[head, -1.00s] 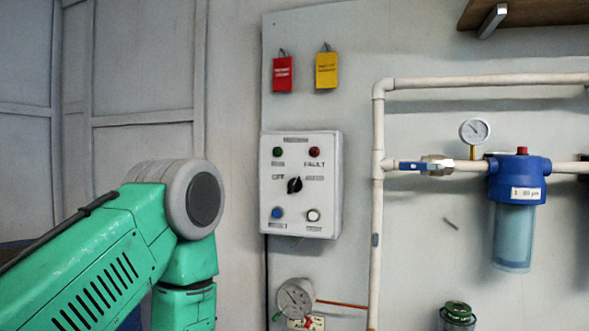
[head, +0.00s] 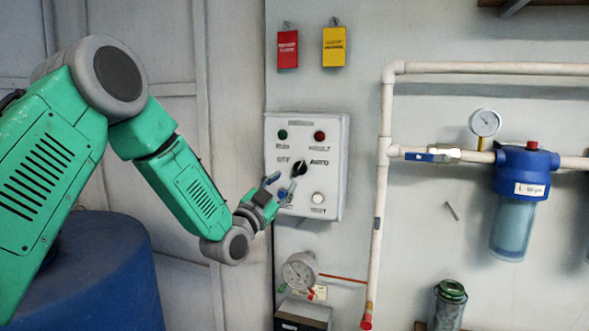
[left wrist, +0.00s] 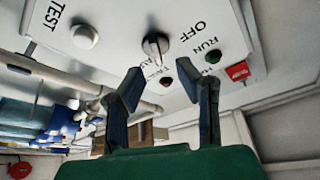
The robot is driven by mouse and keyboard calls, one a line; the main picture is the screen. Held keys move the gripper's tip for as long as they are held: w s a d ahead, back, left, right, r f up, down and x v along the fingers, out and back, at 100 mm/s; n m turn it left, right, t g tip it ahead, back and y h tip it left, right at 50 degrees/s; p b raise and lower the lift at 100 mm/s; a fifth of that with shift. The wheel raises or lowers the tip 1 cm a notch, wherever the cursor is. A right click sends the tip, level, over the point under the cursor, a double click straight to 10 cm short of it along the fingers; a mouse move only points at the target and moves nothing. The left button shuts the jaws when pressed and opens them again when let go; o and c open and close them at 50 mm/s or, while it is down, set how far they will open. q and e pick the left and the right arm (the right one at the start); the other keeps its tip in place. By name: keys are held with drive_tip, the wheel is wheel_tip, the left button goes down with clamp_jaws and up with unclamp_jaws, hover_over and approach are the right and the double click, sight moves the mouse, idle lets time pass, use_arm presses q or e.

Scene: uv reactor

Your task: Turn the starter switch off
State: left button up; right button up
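The starter switch is a black rotary knob (head: 300,168) in the middle of a white control box (head: 330,207) on the wall, between OFF at its left and AUTO at its right. Its handle looks tilted toward AUTO. In the left wrist view the knob (left wrist: 155,45) shows beyond the fingertips, near the OFF lettering. My left gripper (head: 281,183) is in front of the box, just below and left of the knob, and apart from it. Its fingers (left wrist: 159,84) are spread with nothing between them. The gripper partly hides the lower left button. My right gripper is not in view.
Green (head: 282,135) and red (head: 320,136) lamps sit above the knob; a white button (head: 318,198) is below right. A white pipe (head: 381,200) runs right of the box. A blue drum (head: 90,270) stands lower left.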

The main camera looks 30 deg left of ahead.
sight(297, 170)
use_arm(q)
drive_tip(key=x, duration=0.4)
drive_tip(key=d+p+x, duration=0.1)
drive_tip(key=shift+w+r, duration=0.3)
drive_tip(key=shift+w, duration=0.05)
drive_tip(key=shift+a, duration=0.15)
drive_tip(key=shift+a+f, duration=0.1)
drive_tip(key=shift+a, duration=0.05)
drive_tip(key=c, duration=0.3)
clamp_jaws()
